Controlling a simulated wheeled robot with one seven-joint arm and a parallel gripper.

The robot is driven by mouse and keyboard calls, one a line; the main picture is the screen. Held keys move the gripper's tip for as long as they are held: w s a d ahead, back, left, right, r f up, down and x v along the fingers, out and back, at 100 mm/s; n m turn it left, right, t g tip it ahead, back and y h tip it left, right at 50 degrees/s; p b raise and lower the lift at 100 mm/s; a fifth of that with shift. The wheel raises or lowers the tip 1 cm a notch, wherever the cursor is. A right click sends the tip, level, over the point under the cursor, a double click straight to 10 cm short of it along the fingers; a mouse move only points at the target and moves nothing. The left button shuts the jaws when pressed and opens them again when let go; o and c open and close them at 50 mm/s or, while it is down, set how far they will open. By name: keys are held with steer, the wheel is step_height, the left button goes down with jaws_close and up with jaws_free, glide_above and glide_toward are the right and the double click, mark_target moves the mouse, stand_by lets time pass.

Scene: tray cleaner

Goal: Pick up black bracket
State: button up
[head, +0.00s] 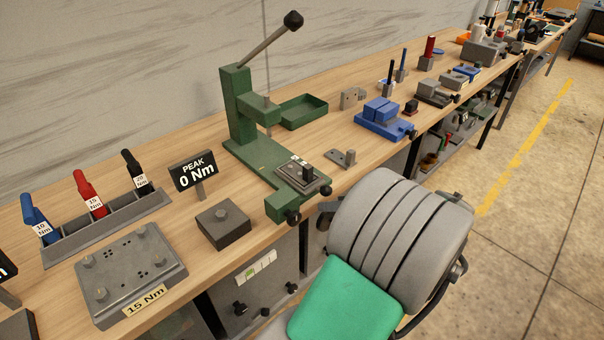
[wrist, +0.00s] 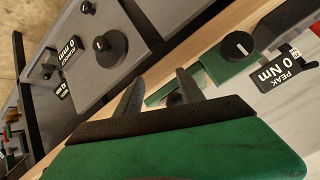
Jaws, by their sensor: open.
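No part is plainly a black bracket. The closest match in the head view is a dark block with an upright post (head: 306,173), on a grey plate at the front of the green press (head: 262,158). A smaller grey bracket with a pin (head: 345,158) lies on the bench just right of the press. My gripper (wrist: 161,82) shows in the wrist view with its two dark fingers apart and nothing between them. It is beside the bench front, near the green press end with a black knob (wrist: 238,46). My arm hides part of the bench front in the head view.
A peak-torque sign (head: 194,172) and a dark block (head: 223,224) stand left of the press. A green tray (head: 303,111) is behind it, and a blue fixture (head: 384,120) is to its right. A panel with knobs (wrist: 105,45) fronts the bench.

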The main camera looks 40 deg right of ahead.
mark_target(311, 171)
steer(key=w+r+n+t, duration=0.1)
steer(key=r, duration=0.1)
steer(key=w+r+n+t, duration=0.1)
steer(key=w+r+n, duration=0.1)
steer(key=r, duration=0.1)
steer(key=w+r+n+t, duration=0.1)
steer(key=r, duration=0.1)
steer(key=shift+w+r+n, duration=0.2)
steer(key=shift+r+n, duration=0.2)
steer(key=shift+w, duration=0.4)
steer(key=p+x, duration=0.1)
steer(key=x, duration=0.6)
steer(key=shift+f+p, duration=0.15)
steer(key=shift+p, duration=0.25)
jaws_close()
